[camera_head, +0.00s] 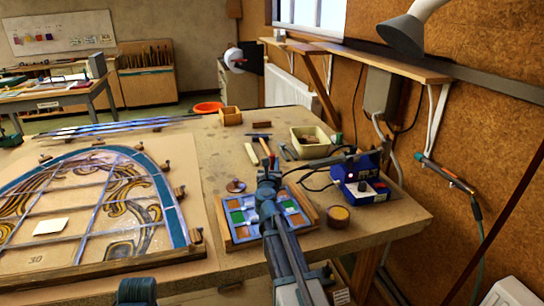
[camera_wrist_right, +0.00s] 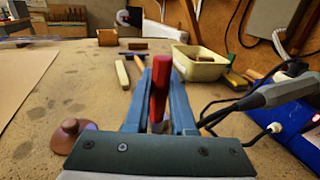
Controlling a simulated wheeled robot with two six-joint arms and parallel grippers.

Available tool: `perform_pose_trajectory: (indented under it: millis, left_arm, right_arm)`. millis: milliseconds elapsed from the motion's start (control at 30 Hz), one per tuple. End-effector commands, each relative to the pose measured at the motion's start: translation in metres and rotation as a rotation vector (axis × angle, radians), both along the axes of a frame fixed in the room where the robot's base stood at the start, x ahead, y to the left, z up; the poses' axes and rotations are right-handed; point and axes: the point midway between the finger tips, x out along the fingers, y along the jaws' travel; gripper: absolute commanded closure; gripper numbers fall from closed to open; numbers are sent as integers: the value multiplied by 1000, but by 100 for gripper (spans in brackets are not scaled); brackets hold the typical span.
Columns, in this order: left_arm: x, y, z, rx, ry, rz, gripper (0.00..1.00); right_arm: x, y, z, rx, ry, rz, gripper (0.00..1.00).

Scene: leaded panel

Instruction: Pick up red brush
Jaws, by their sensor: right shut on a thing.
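The red brush (camera_wrist_right: 160,90) stands upright between the two blue fingers of my right gripper (camera_wrist_right: 161,100) in the right wrist view. The fingers are shut on it, and its lower end is partly hidden by the gripper. In the head view my right gripper (camera_head: 269,172) is over the workbench, at the far edge of a small framed panel with coloured squares (camera_head: 239,217). A small bit of the red brush (camera_head: 271,160) shows at its tip.
A large leaded panel (camera_head: 105,215) lies on the left of the bench (camera_head: 215,160). A blue soldering station (camera_head: 361,182) with cables and a round brown tin (camera_head: 338,217) stand at the right. A cream bin (camera_head: 311,150) and small wooden box (camera_head: 230,116) stand farther back.

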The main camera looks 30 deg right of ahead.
Motion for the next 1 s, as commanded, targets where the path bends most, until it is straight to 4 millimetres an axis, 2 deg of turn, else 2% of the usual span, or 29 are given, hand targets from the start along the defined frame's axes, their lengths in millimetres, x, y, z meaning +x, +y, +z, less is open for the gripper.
perform_pose_trajectory:
  millis: [33,100,300,400,600,933,967,1000]
  left_arm:
    - [0,0,3,0,0,0,50]
    - [0,0,4,0,0,0,50]
    - [0,0,7,0,0,0,50]
    - [0,0,8,0,0,0,50]
    - [0,0,9,0,0,0,50]
    - [0,0,9,0,0,0,50]
    - [0,0,9,0,0,0,50]
    - [0,0,9,0,0,0,50]
  right_arm:
    - [-19,9,2,0,0,0,100]
    - [-34,17,4,0,0,0,100]
    - [-66,35,7,0,0,1,100]
    - [-74,40,8,0,0,-1,100]
    - [-83,45,9,0,0,-1,100]
    - [-84,45,9,0,0,-1,100]
    - [-84,45,9,0,0,-1,79]
    - [-84,45,9,0,0,-1,86]
